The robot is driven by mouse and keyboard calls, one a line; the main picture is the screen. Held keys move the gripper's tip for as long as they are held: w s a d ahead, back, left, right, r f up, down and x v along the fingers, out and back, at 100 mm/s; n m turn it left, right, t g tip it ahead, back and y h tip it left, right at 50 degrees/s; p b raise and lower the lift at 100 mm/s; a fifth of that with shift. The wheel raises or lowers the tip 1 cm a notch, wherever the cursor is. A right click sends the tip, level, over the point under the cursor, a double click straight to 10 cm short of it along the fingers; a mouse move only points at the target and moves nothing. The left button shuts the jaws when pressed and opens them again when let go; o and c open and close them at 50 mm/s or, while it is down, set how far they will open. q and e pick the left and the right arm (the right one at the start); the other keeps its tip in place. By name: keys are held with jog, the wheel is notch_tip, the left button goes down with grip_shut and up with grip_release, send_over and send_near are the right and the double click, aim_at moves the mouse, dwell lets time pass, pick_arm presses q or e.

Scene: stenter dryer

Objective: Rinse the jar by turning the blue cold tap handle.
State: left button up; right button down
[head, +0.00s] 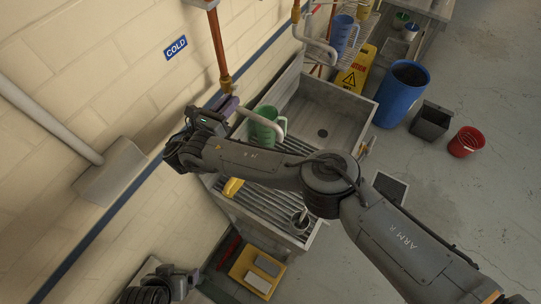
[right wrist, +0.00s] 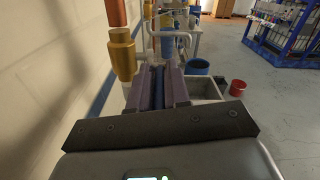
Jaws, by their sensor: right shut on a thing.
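My right gripper (head: 230,107) is at the tap on the wall, below the copper pipe (head: 217,45) and the blue COLD sign (head: 176,48). Its purple fingers (right wrist: 158,88) are shut on a narrow blue piece (right wrist: 157,90), which I take as the blue tap handle; the fingers hide most of it. The pale curved spout (head: 262,118) reaches out over the green jar (head: 268,128), which stands upright by the sink basin. I cannot make out any water. My left gripper (head: 172,283) is low at the left; its fingers are unclear.
A blue barrel (head: 402,93), red bucket (head: 466,141) and yellow caution sign (head: 356,70) stand on the floor beyond.

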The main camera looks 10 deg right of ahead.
jog(key=shift+r, duration=0.1)
dwell(0.3)
jog(key=shift+r+p, duration=0.2)
jog(key=shift+p, duration=0.2)
jog(key=g+y+p, duration=0.1)
jog(key=p, duration=0.1)
jog(key=r+g+y+p, duration=0.1)
jog(key=p, duration=0.2)
jog(key=shift+d+r+p, duration=0.2)
jog(key=shift+r+p, duration=0.1)
jog(key=shift+w+g+y+p, duration=0.1)
jog(key=shift+g+y+p, duration=0.3)
jog(key=shift+g+p, duration=0.15)
